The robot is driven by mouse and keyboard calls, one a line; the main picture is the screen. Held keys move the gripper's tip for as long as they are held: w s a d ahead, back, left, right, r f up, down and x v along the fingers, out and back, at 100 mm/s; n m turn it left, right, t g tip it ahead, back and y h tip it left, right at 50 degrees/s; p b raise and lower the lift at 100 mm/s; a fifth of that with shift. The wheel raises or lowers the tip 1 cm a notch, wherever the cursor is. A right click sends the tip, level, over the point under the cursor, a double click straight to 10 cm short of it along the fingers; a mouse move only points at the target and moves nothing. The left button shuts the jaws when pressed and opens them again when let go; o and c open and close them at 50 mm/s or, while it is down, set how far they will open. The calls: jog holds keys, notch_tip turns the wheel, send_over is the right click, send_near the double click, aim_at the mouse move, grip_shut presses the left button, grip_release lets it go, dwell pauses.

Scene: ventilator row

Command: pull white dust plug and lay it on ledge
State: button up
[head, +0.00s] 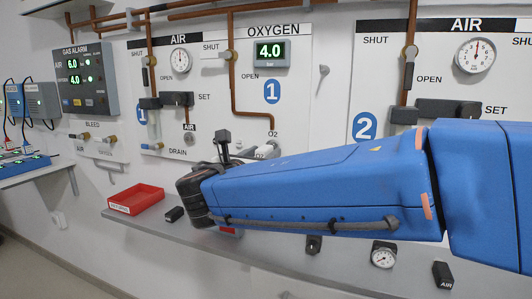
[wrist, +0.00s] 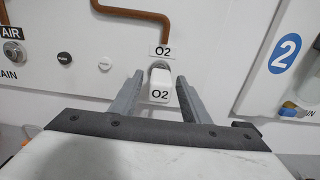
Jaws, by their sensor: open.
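The white dust plug (wrist: 159,85), marked O2, sits in the oxygen outlet under the O2 label (wrist: 162,50) on the wall panel. My gripper (wrist: 160,80) is open, with one finger on each side of the plug. Gaps show between the fingers and the plug in the wrist view. In the head view the plug (head: 265,151) shows just beyond my gripper, partly hidden by it and my blue arm. The grey ledge (head: 165,231) runs along the wall below the panel.
A red tray (head: 136,199) and a small black block (head: 174,214) lie on the ledge to the left. A round gauge (head: 383,255) and a black AIR block (head: 442,274) are to the right. Bare ledge shows between the items. Knobs and copper pipes (head: 233,70) project from the wall.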

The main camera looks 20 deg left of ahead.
grip_shut()
jog(key=shift+s+a, duration=0.1)
jog(key=shift+s, duration=1.2)
dwell(1.1)
jog(key=s, duration=0.6)
jog(key=shift+s+a, duration=0.25)
dwell(1.3)
dwell(0.4)
